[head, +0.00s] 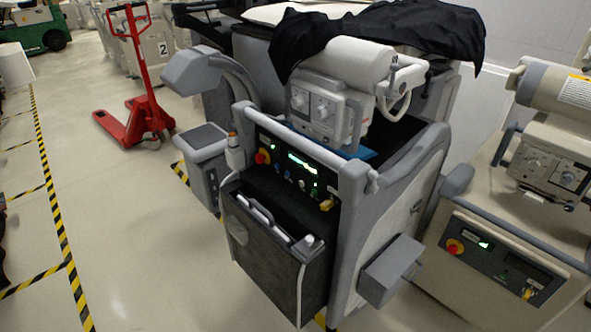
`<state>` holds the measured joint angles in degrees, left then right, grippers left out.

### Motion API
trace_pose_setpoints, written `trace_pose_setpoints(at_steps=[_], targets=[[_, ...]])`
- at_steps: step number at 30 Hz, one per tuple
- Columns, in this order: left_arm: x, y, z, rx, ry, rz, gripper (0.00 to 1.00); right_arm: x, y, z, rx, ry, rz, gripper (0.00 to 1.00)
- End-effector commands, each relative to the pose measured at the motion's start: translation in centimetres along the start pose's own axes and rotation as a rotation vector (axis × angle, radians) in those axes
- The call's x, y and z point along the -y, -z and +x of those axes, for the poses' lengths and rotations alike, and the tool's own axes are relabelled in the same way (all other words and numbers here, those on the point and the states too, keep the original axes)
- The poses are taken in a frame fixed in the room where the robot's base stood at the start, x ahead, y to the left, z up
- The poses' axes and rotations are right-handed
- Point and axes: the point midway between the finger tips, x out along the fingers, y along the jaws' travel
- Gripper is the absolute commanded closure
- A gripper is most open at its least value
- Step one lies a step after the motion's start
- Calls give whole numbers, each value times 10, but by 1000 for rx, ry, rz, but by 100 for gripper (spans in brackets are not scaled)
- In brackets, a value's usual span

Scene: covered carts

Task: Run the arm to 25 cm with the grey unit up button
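The grey unit (352,205) is a wheeled cart in the middle of the head view, facing me at an angle. Its dark front panel (296,165) carries a lit green display (302,163), a red-and-yellow stop button (263,156), several small buttons or knobs and a yellow piece at the right end. Which button is up, and the display's reading, are too small to tell. The arm's white tube head (345,62) lies low over the cart, with a dial box (325,108) below it. A black cloth (400,28) partly covers it. Neither of my grippers is in view.
A beige second unit (500,225) with its own panel stands close on the right. A red pallet jack (148,115) stands at the back left. The floor (140,235) left of the grey unit is clear, with yellow-and-black tape. A dark bin (270,240) hangs on the cart's front.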

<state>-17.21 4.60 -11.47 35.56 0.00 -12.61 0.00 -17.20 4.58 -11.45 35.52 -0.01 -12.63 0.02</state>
Motion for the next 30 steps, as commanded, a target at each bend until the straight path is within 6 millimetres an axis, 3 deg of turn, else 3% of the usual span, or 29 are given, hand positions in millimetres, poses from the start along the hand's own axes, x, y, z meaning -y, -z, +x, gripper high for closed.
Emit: trace_pose_setpoints(at_steps=[5,14,30], targets=[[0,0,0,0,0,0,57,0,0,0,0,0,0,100],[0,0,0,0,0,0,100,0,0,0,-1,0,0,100],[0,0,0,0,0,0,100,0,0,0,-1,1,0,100]])
